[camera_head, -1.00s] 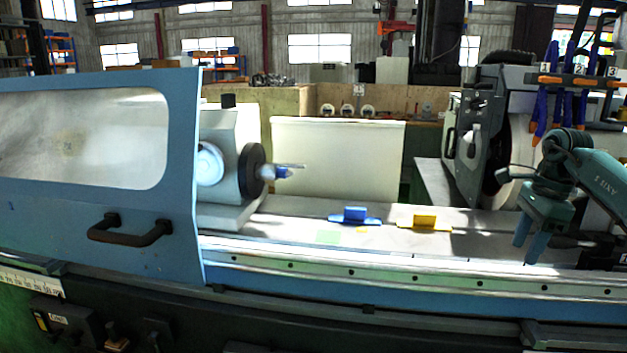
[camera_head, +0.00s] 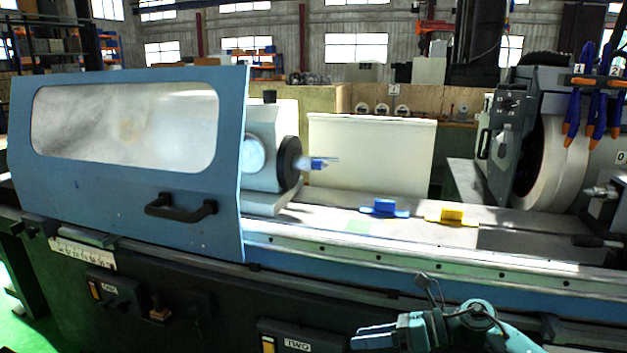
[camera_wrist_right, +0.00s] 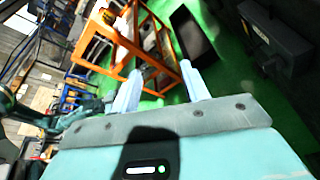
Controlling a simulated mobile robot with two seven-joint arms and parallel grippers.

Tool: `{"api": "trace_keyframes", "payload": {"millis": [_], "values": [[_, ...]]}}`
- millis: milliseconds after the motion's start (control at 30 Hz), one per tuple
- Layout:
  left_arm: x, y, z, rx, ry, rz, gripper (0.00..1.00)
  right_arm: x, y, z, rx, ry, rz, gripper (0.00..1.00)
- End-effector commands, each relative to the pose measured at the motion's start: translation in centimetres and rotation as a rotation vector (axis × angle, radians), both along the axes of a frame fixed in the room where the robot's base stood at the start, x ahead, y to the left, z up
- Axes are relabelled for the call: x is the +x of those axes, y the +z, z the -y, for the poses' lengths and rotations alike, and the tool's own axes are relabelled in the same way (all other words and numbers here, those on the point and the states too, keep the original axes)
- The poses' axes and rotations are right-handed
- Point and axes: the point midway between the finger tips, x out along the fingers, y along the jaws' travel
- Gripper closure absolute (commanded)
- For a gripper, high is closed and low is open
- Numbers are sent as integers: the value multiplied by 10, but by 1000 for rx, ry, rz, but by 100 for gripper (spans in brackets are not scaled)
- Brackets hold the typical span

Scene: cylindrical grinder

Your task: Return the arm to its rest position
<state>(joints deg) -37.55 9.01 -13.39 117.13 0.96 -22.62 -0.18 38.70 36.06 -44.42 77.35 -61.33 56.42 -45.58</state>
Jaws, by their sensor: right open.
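My right gripper (camera_head: 374,336) is at the bottom of the head view, in front of the grinder's dark lower front, with its fingers pointing left. It is open, and nothing shows between its fingers. In the right wrist view its two pale fingers (camera_wrist_right: 160,92) stand apart over a tilted view of the floor and an orange-framed rack. My left gripper is not in the head view.
The blue grinder door (camera_head: 130,190) with its black handle (camera_head: 181,208) stands at the left. A blue block (camera_head: 384,208) and a yellow block (camera_head: 452,217) sit on the machine bed. An orange rack (camera_wrist_right: 168,62) and green floor (camera_wrist_right: 218,85) show in the wrist view.

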Motion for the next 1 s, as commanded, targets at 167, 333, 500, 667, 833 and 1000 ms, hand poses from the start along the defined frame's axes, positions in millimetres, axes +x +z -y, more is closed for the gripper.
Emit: {"api": "trace_keyframes", "payload": {"millis": [167, 333, 500, 667, 833, 1000], "values": [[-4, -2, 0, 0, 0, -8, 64, -36, -6, -52, 478, -272, -390, 55], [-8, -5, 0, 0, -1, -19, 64, -59, -25, -47, 884, -585, -848, 55], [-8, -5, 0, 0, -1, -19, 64, -98, -75, -15, 1240, -939, -1345, 55], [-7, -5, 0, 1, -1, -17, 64, -157, -130, 16, 1505, -1266, -1765, 55], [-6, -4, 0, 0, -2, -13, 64, -212, -163, 31, 1662, -1499, -2032, 55], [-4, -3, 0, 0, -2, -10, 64, -231, -172, 35, -1705, 1573, 2113, 55]]}}
